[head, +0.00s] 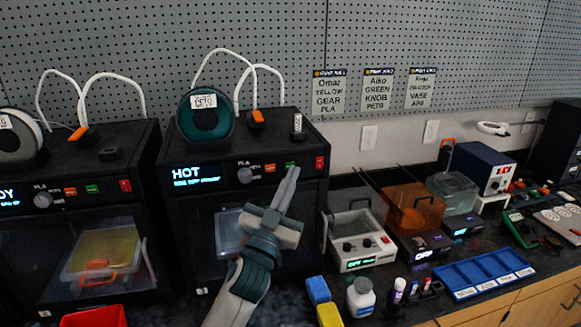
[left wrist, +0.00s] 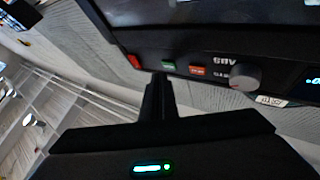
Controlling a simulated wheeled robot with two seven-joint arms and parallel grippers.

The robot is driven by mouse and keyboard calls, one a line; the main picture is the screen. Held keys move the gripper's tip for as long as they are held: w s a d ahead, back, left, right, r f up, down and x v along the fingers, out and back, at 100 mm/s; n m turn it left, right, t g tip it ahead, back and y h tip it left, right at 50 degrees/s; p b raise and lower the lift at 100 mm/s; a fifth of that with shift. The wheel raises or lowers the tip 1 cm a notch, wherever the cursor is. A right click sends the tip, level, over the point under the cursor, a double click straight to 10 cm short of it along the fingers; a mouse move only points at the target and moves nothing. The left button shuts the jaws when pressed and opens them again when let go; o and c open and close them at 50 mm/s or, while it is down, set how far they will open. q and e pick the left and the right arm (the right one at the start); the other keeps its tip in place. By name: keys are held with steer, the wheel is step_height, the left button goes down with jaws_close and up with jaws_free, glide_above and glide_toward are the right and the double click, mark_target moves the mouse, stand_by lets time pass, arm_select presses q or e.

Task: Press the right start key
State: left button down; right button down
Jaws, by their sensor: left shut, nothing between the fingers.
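The right printer (head: 180,230) is a black box with a lit screen (head: 196,175) reading HOT. Its front panel has a grey knob (head: 245,175), an orange key (head: 270,168), a green key (head: 289,164) and a red switch (head: 319,163). My left gripper (head: 294,171) is shut and empty, its fingers pointing up at the panel by the green key. In the left wrist view, the panel is upside down and the fingertips (left wrist: 160,78) are close to the green key (left wrist: 168,65), between the red switch and orange key (left wrist: 197,71). I cannot tell whether they touch. My right gripper is not in view.
A similar printer (head: 140,150) stands at the left with its own keys. Spools sit on both printers. Right of my arm are a grey heated bath (head: 358,262), an orange container (head: 412,207), a blue tray (head: 485,272), bottles and blue and yellow blocks.

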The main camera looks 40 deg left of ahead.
arm_select(q)
steer(key=shift+w+a, duration=0.4)
steer(key=shift+a, duration=0.05)
stand_by(0.6)
steer(key=shift+s, duration=0.1)
steer(key=shift+s+d, duration=0.3)
steer(key=shift+d, duration=0.15)
stand_by(0.4)
steer(key=s+d+p, duration=0.1)
steer(key=s+d, duration=0.3)
steer(key=shift+d, duration=0.3)
stand_by(0.3)
stand_by(0.8)
